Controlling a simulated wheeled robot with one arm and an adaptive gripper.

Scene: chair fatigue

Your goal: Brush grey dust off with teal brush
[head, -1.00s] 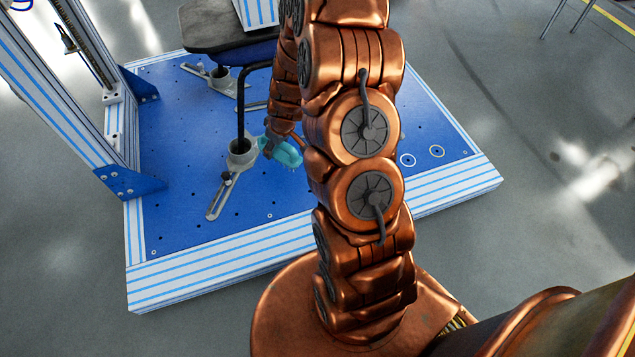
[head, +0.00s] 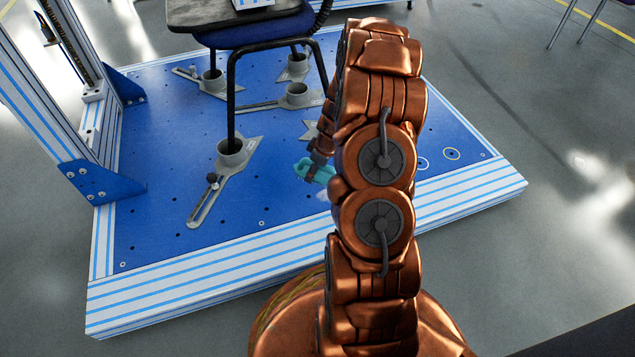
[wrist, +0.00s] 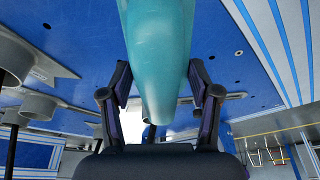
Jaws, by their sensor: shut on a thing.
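The teal brush (head: 315,171) is in my gripper (head: 319,158), low over the blue plate in the head view, to the right of the front chair leg's cup. In the wrist view the brush's smooth teal body (wrist: 158,50) runs between the two dark fingers of my gripper (wrist: 160,98), which are shut on it. The bristles are hidden in the wrist view. A small pale patch (head: 323,194) shows on the plate just below the brush; I cannot tell whether it is the grey dust. My arm hides part of the plate.
The blue plate (head: 165,215) has a striped white and blue rim. A chair (head: 240,28) stands on it, its legs in grey cups such as the front cup (head: 231,152). A striped upright frame (head: 50,110) stands at the left. The plate's front is mostly clear.

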